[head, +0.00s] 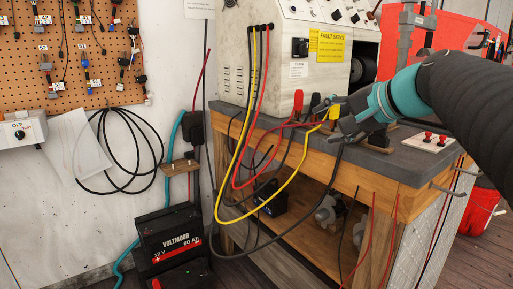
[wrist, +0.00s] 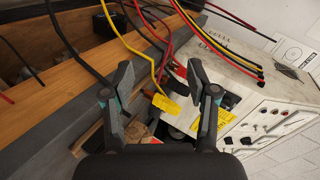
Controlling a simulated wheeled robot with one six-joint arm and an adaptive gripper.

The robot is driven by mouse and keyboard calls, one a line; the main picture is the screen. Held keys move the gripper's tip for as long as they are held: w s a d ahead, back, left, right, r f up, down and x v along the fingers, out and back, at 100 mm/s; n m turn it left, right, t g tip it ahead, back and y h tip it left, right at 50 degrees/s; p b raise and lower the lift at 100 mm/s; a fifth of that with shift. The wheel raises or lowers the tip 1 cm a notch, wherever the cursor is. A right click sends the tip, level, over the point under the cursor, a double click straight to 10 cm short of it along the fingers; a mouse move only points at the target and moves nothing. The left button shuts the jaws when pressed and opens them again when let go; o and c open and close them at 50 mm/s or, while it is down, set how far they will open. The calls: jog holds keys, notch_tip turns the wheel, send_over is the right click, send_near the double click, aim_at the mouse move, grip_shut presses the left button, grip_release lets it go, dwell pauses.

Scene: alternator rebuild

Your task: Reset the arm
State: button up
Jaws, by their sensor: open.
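My gripper (wrist: 160,78) is open in the wrist view, its two dark fingers spread wide apart. Between and beyond them, a yellow lead ends in a yellow connector (wrist: 166,105); I cannot tell how near it is, and neither finger visibly grips it. In the head view my gripper (head: 338,122) is over the near edge of the grey-topped workbench (head: 385,158), its arm reaching in from the right. The yellow connector (head: 334,112) shows right by the fingers there, partly overlapped.
A test machine (head: 290,65) with a yellow fault sign stands on the bench, with yellow, red and black leads hanging in front. A 12 V battery (head: 172,240) is at the lower left. A pegboard (head: 60,60) and a coiled cable (head: 120,150) hang on the wall.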

jog(key=s+f+n+g+h+p, duration=0.3)
jog(key=s+f+n+h, duration=0.3)
jog(key=s+f, duration=1.6)
notch_tip(320, 180, down, 3)
jog(key=shift+s+d+r+n+g+h+p, duration=0.1)
jog(key=shift+s+d+n+g+h+p, duration=0.25)
jog(key=shift+n+g, duration=0.65)
